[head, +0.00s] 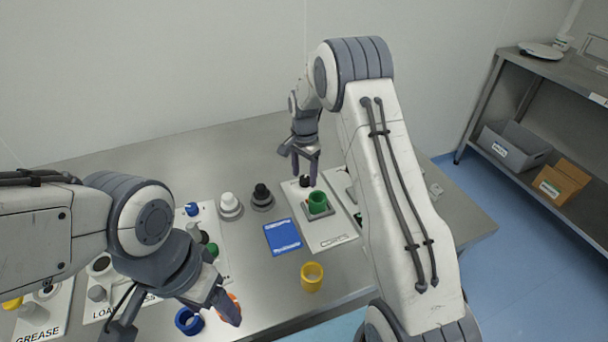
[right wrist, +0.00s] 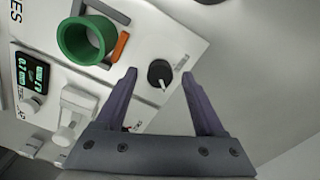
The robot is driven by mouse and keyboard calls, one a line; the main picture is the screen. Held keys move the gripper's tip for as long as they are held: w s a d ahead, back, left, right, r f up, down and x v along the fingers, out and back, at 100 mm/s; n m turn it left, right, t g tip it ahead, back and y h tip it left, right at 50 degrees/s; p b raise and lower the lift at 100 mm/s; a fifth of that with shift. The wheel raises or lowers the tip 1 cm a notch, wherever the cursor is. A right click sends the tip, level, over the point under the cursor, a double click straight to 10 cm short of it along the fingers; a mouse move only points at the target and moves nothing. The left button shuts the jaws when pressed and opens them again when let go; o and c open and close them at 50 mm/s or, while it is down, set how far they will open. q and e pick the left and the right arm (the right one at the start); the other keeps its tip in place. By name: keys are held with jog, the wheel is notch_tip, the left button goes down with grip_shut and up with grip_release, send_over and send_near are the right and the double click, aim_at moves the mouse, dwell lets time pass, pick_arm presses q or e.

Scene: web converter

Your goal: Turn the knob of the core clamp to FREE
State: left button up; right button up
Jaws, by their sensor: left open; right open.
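The black round knob (right wrist: 160,73) with a light pointer sits at the end of a white board (right wrist: 190,42). Small print lies beside it, too small to read. It also shows in the head view (head: 305,181), partly behind my right gripper. My right gripper (head: 305,166) is open above it; in the right wrist view its fingertips (right wrist: 158,76) appear on either side of the knob. I cannot tell whether they touch it. The green ring (right wrist: 86,40) sits in a grey holder on the same board. My left gripper (head: 222,302) is open over the table's front left.
A blue card (head: 282,237) and a yellow ring (head: 312,276) lie near the board. A blue ring (head: 188,320) is by my left gripper. A unit with a green-lit display (right wrist: 32,82) stands beside the board. My right arm hides the table's right part.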

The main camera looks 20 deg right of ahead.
jog(key=shift+f, duration=0.4)
grip_shut()
